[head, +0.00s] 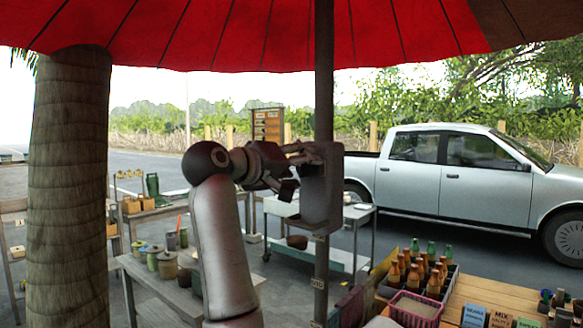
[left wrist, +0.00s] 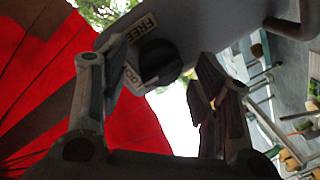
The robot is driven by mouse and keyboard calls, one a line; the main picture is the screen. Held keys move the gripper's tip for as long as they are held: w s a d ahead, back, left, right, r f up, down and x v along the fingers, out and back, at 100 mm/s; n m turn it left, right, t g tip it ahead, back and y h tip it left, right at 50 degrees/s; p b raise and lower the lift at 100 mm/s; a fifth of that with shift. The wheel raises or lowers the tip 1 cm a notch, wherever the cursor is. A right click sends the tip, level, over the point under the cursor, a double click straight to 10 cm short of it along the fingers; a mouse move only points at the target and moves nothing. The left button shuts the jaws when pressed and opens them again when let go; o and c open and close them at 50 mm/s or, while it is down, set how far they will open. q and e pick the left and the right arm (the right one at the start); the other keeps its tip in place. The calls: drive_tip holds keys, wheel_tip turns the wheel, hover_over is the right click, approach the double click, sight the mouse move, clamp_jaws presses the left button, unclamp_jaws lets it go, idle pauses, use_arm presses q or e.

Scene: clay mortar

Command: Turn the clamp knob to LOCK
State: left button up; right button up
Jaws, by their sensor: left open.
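The dark round clamp knob (left wrist: 160,60) shows in the left wrist view on a grey plate (left wrist: 200,25). A white FREE label (left wrist: 142,27) sits beside it; a second label (left wrist: 131,78) is partly hidden by a finger. I cannot tell which label the knob points to. In the head view the grey clamp housing (head: 325,190) is on the umbrella pole, and the knob is hidden. My left gripper (head: 300,160) is open at the housing's left side. In the left wrist view its fingers (left wrist: 155,85) stand apart either side of the knob, with no clear contact. My right gripper is not in view.
The umbrella pole (head: 324,90) rises beside my left gripper under a red canopy (head: 220,35). A metal cart (head: 345,215) stands behind. A bench with jars (head: 166,265) is at lower left. A crate of bottles (head: 412,285) is at lower right. A thick trunk (head: 70,190) stands at left.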

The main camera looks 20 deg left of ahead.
use_arm(q)
drive_tip(key=v, duration=1.2)
